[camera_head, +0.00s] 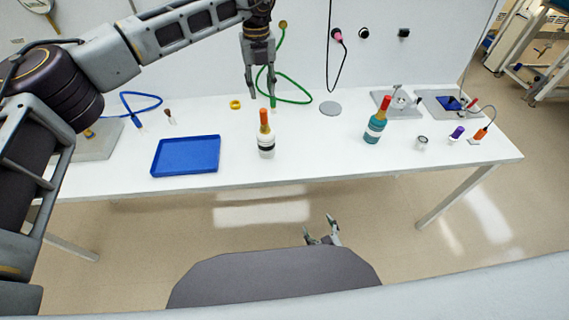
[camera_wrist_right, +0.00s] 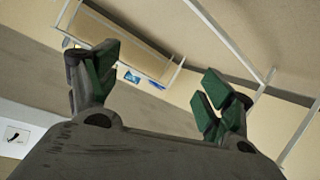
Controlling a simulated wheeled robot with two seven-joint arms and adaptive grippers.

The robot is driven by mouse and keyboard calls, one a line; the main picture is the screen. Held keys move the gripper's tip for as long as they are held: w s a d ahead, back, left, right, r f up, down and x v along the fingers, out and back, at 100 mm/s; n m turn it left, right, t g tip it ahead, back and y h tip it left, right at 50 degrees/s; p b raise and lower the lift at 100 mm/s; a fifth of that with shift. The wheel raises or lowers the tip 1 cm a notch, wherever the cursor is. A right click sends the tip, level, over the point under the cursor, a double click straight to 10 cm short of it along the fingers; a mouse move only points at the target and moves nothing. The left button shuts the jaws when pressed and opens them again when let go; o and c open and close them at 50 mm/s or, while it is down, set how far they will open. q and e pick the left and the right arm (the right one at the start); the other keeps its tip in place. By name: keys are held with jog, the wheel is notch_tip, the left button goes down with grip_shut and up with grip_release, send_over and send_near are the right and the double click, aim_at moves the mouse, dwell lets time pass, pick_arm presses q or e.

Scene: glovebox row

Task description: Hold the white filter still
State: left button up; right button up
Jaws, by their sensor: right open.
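A small white cylinder (camera_head: 421,143) stands on the right part of the table; I cannot tell for sure that it is the white filter. My left gripper (camera_head: 260,91) points down over the back middle of the table. Its two fingers are apart, with nothing visible between them; the end of a green hose (camera_head: 290,98) lies by its right fingertip. My right gripper (camera_head: 322,234) is below the table's front edge, away from the table objects. In the right wrist view it (camera_wrist_right: 160,86) is open and empty.
A white bottle with an orange top (camera_head: 266,142) and a teal bottle with a red top (camera_head: 375,126) stand on the table (camera_head: 325,160). A blue tray (camera_head: 186,156) is at left. Devices (camera_head: 399,103) are at back right. The front middle is clear.

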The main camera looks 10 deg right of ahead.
jog(key=w+r+t, duration=0.4)
jog(key=r, duration=1.4)
jog(key=y, duration=0.4)
send_near(266, 136)
jog(key=shift+m, duration=0.4)
jog(key=d+f, duration=0.1)
jog(key=s+d+f, duration=0.1)
jog(key=f, duration=0.1)
jog(key=shift+s+d, duration=0.2)
jog(key=shift+w+a+r+g, duration=0.15)
jog(key=shift+a+r+g, duration=0.15)
jog(key=shift+a+r, duration=0.15)
jog(key=shift+w, duration=0.1)
jog(key=shift+x, duration=6.85)
jog(key=shift+a, duration=0.1)
jog(key=c, duration=1.3)
